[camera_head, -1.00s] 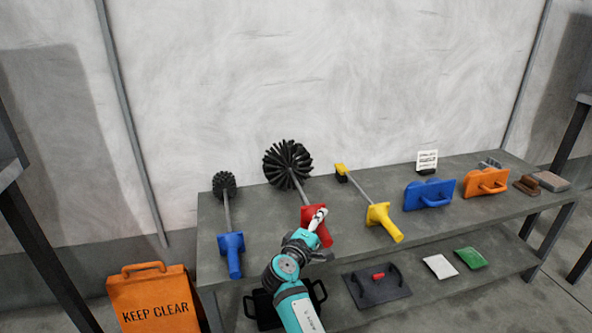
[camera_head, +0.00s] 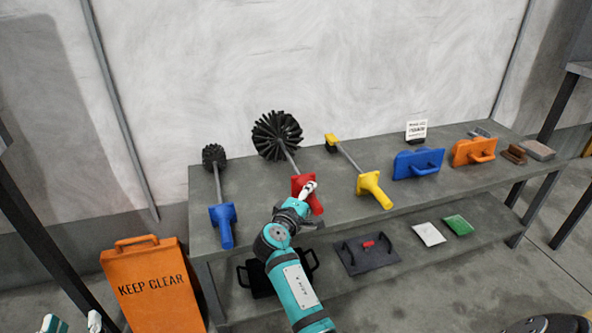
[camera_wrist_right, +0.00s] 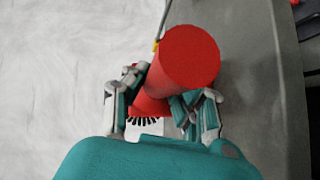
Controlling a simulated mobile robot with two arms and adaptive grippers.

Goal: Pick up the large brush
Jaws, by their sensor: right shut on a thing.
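The large brush has a round black bristle head (camera_head: 277,136), a grey rod and a red handle (camera_head: 304,184). It lies on the grey table, its head toward the wall. My right gripper (camera_head: 308,190) is shut on the red handle. In the right wrist view, the fingers of my right gripper (camera_wrist_right: 160,95) flank the red handle (camera_wrist_right: 188,58), and bristles show below it. I cannot tell whether the brush is clear of the tabletop. My left gripper (camera_head: 72,323) shows only partly at the bottom left edge, its fingers apart and empty.
A smaller blue-handled brush (camera_head: 222,222) lies left of it and a yellow-handled tool (camera_head: 374,188) right. Blue (camera_head: 418,163) and orange (camera_head: 473,152) floats lie further right. A lower shelf (camera_head: 400,262) holds several items. An orange KEEP CLEAR sign (camera_head: 155,290) stands at left.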

